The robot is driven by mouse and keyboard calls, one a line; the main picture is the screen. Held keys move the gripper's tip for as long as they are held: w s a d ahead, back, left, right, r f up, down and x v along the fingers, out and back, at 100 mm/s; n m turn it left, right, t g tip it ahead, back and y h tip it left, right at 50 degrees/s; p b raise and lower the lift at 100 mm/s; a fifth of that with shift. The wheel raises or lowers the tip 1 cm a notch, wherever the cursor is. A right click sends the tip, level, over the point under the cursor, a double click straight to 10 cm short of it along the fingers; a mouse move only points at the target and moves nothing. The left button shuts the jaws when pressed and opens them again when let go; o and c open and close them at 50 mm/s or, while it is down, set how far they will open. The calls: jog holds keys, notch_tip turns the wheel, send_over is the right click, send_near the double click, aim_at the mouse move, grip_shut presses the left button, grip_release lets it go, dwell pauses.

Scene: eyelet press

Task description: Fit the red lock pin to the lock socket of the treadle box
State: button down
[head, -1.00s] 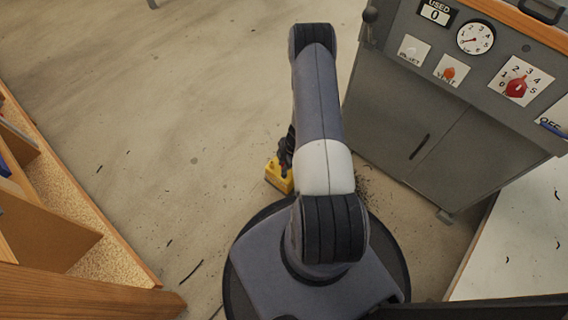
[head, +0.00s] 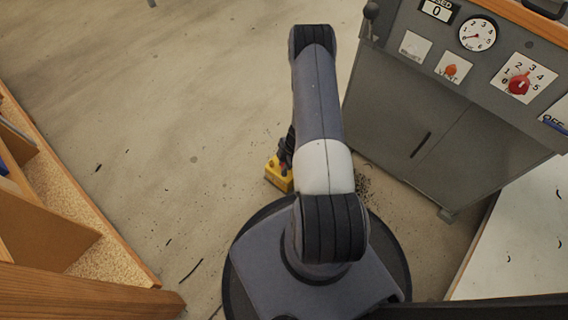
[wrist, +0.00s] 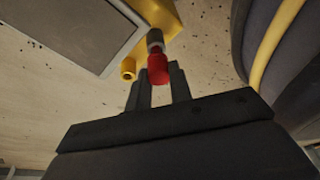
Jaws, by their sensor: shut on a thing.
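The treadle box is yellow and stands on the floor in the head view (head: 277,179). In the wrist view its yellow body (wrist: 172,14) shows at the top, with a broad grey plate (wrist: 75,28) at the left. A short yellow cylinder (wrist: 128,69) sticks out beside it. My gripper (wrist: 160,88) is shut on the red lock pin (wrist: 157,68), whose red end shows between the fingertips. A grey cylindrical part (wrist: 154,39) lies between the red end and the yellow body. I cannot tell whether it is the pin's shank or the lock socket.
A grey cabinet (head: 420,125) with dials and a counter stands right of the box. A wooden shelf unit (head: 100,235) is at the left. Dark specks lie on the floor by the cabinet. The floor at upper left is clear.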

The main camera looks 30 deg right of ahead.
jog(key=shift+f+b, duration=0.65)
jog(key=shift+f, duration=0.25)
jog(key=c, duration=1.2)
grip_release()
jog(key=shift+r, duration=0.15)
jog(key=shift+r+p, duration=2.05)
jog(key=shift+r, duration=0.35)
